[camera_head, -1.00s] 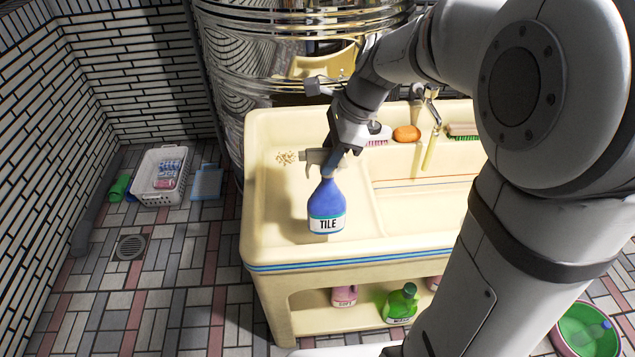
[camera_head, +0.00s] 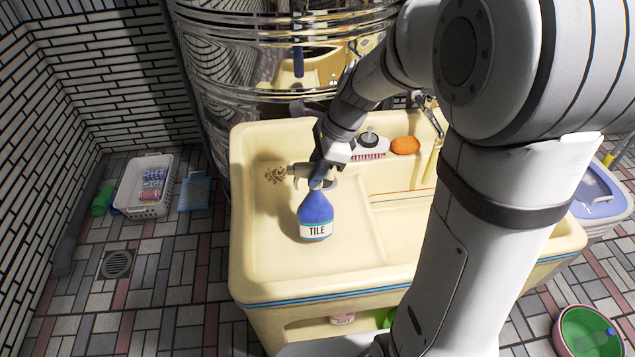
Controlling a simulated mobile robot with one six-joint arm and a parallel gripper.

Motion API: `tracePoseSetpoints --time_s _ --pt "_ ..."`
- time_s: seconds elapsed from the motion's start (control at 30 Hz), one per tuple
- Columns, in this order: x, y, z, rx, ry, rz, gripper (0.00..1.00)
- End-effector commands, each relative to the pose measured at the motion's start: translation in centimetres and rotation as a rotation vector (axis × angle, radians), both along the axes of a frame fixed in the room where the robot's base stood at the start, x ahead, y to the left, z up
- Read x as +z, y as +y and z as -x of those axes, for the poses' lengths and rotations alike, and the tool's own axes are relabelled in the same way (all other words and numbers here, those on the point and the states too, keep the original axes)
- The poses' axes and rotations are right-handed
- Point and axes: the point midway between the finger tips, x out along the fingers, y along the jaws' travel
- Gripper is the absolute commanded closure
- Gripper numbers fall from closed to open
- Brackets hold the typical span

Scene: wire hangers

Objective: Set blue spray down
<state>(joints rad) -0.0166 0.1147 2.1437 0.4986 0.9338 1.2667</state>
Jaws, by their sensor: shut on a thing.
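The blue spray bottle (camera_head: 315,208) with a white TILE label is upright over the left, flat part of the cream sink unit (camera_head: 262,250). My gripper (camera_head: 318,178) is shut on the bottle at its neck, just under the grey spray head (camera_head: 299,172). I cannot tell whether the bottle's base touches the surface or hangs a little above it. The fingertips are partly hidden by the wrist and the spray head.
A brown speckled patch (camera_head: 276,174) lies left of the spray head. The basin is to the right, partly behind my arm. The front left of the counter is clear.

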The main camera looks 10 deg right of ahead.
Motion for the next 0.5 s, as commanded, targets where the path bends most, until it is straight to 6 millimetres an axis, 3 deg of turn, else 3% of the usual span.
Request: tracePoseSetpoints --time_s 0.3,0.5 --pt "-3.5 0.0 0.1 -0.001 0.003 0.0 1.0" --pt "-3.7 -0.1 0.0 -0.003 -0.001 0.0 1.0"
